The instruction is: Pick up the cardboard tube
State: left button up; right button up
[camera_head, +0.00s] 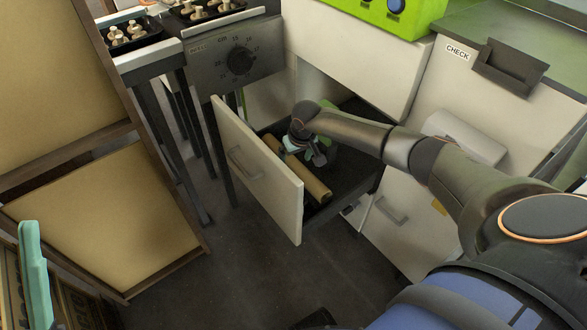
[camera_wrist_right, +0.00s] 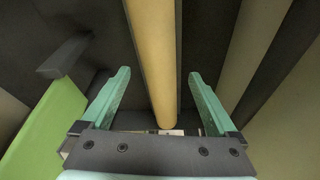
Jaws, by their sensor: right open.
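The cardboard tube (camera_head: 314,186) is tan and lies inside a pulled-out drawer (camera_head: 262,170). My right gripper (camera_head: 312,156) reaches down into the drawer at the tube, and its wrist hides part of the tube. In the right wrist view the tube (camera_wrist_right: 152,50) runs lengthwise between the two teal fingers of the right gripper (camera_wrist_right: 158,74). The fingers are open, with a visible gap on each side of the tube. At the lower left of the head view, one teal finger of my left gripper (camera_head: 35,275) shows; the rest is out of frame.
The drawer's pale front panel stands left of the tube. A bright green object (camera_head: 385,15) sits on the cabinet above, and a green object (camera_wrist_right: 42,132) lies left of the gripper in the wrist view. Trays of mushrooms (camera_head: 150,45) stand at the upper left.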

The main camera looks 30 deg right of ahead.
jog(key=shift+x, duration=0.95)
jog(key=shift+r, duration=0.1)
jog(key=c, duration=1.5)
